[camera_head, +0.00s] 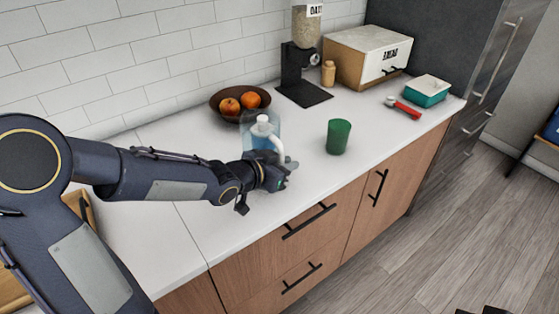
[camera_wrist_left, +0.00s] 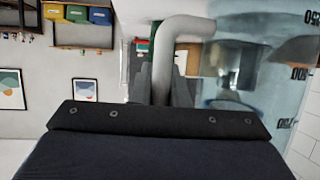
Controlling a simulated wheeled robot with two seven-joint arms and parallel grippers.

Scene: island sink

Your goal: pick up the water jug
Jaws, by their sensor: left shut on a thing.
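The water jug (camera_head: 247,134) is clear and bluish with a white cap and a pale handle. It stands upright at the counter, in front of the fruit bowl; I cannot tell whether its base touches the countertop. My left gripper (camera_head: 284,173) is at the jug's near right side, shut on its handle. In the left wrist view the pale curved handle (camera_wrist_left: 163,62) runs down between the fingers, and the clear jug body (camera_wrist_left: 225,75) fills the right side. The gripper's fingers partly hide the lower jug in the head view.
A green cup (camera_head: 338,137) stands right of the jug. A brown bowl (camera_head: 222,106) of oranges is behind it. A black dispenser (camera_head: 297,75), a bread box (camera_head: 360,60), a red-handled tool (camera_head: 404,108) and a teal container (camera_head: 427,92) are farther right. The front counter strip is clear.

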